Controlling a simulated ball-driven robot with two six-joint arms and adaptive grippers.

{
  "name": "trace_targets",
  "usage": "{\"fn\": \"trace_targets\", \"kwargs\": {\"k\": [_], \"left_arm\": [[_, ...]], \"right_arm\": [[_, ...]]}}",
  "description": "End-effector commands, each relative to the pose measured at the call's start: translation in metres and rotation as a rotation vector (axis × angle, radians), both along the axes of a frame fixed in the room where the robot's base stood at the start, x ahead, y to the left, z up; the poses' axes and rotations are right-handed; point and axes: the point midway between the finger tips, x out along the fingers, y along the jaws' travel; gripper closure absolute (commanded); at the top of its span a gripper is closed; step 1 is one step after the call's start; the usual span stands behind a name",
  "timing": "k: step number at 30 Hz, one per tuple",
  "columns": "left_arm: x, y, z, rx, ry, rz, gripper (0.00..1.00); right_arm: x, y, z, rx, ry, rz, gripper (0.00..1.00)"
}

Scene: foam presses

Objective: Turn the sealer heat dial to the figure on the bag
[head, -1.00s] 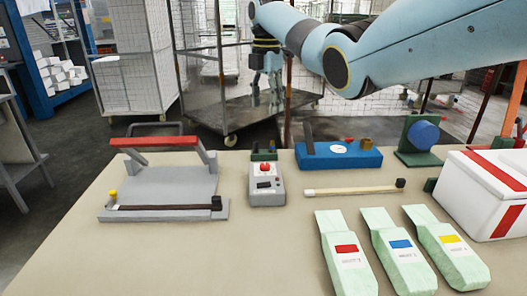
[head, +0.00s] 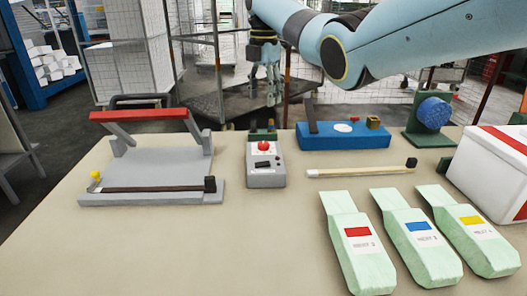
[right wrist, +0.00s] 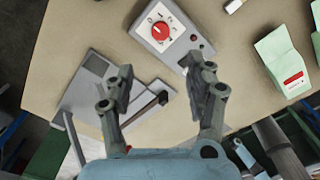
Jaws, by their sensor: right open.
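The red heat dial (head: 264,146) is on a grey control box (head: 266,176) in the middle of the table. In the right wrist view the dial (right wrist: 160,31) has marks around it, too small to read surely. The sealer press (head: 150,172) with its raised red handle stands left of the box. My left gripper is not visible.
A green stand with a blue disc (head: 434,113) and a white-red box (head: 495,165) are at the right. The front left table is bare.

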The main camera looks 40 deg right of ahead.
Motion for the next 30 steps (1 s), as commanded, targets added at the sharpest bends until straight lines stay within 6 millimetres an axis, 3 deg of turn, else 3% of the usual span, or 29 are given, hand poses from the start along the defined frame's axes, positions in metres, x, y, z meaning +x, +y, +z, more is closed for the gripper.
{"fn": "trace_targets", "kwargs": {"k": [1, 6, 11, 24, 30], "left_arm": [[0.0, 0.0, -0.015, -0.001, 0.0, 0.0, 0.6], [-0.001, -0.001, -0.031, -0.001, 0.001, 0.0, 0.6], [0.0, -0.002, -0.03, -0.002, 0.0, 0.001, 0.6], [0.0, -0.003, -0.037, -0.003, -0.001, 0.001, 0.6], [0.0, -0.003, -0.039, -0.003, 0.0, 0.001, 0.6]], "right_arm": [[0.0, 0.0, -0.016, 0.0, 0.001, 0.0, 0.45], [0.0, 0.0, -0.033, 0.0, 0.003, 0.0, 0.45], [-0.001, 0.0, -0.047, 0.0, 0.006, 0.0, 0.45], [-0.001, 0.001, -0.127, 0.002, 0.005, 0.0, 0.45], [0.0, 0.0, -0.139, 0.0, 0.003, 0.0, 0.45]]}}
